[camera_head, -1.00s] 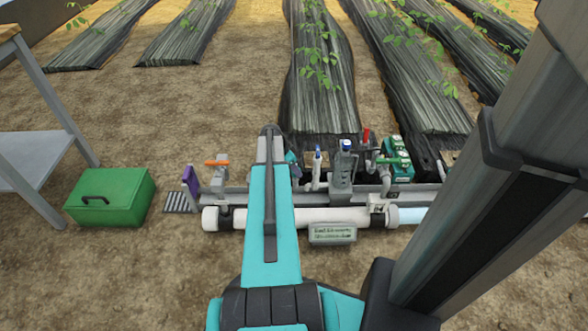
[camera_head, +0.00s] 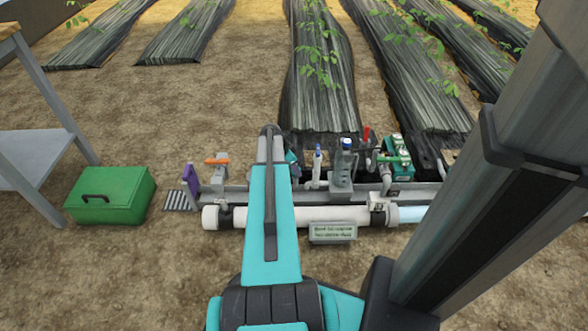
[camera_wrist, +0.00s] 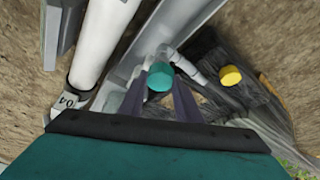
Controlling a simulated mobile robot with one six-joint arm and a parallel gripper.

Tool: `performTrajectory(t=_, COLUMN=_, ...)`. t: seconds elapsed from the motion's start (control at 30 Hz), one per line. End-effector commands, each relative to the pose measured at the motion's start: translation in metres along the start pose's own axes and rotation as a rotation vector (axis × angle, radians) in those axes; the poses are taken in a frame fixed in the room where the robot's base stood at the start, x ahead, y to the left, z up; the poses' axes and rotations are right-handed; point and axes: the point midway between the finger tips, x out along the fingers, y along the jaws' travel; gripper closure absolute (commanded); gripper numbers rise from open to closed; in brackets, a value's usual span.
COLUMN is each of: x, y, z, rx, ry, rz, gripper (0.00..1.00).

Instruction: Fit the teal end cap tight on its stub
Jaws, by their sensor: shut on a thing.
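The teal end cap (camera_wrist: 160,77) is round and sits between the tips of my gripper's two dark fingers (camera_wrist: 163,86) in the wrist view. My gripper is shut on it. Grey pipework lies just behind and around the cap. The stub itself is hidden, so I cannot tell whether the cap is seated on it or how tight it is. In the head view my own arm covers the gripper and most of the work spot.
A yellow round cap (camera_wrist: 231,76) stands right of the teal one. A white pipe (camera_head: 265,217) runs along the skid's front with a sign (camera_head: 332,232). Blue, red and orange (camera_head: 217,161) handles rise nearby. A green box (camera_head: 110,196) stands left on bare soil.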

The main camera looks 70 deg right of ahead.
Motion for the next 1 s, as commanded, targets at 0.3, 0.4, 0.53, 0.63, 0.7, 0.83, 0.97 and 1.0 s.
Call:
performTrajectory(t=0.3, x=0.0047, y=-0.0001, z=0.0019, rx=0.000, ry=0.000, rz=0.000, gripper=0.90)
performTrajectory(t=0.4, x=0.0064, y=-0.0001, z=0.0026, rx=0.000, ry=0.000, rz=0.000, gripper=0.90)
performTrajectory(t=0.53, x=0.0084, y=-0.0001, z=0.0034, rx=0.000, ry=0.000, rz=0.000, gripper=0.90)
performTrajectory(t=0.63, x=0.0091, y=-0.0001, z=0.0037, rx=0.000, ry=0.000, rz=0.000, gripper=0.90)
performTrajectory(t=0.7, x=0.0091, y=-0.0001, z=0.0037, rx=0.000, ry=0.000, rz=0.000, gripper=0.90)
performTrajectory(t=0.83, x=0.0091, y=-0.0001, z=0.0038, rx=0.000, ry=0.000, rz=0.000, gripper=0.90)
performTrajectory(t=0.97, x=0.0092, y=-0.0001, z=0.0038, rx=0.000, ry=0.000, rz=0.000, gripper=0.90)
performTrajectory(t=1.0, x=0.0094, y=-0.0001, z=0.0039, rx=0.000, ry=0.000, rz=0.000, gripper=0.90)
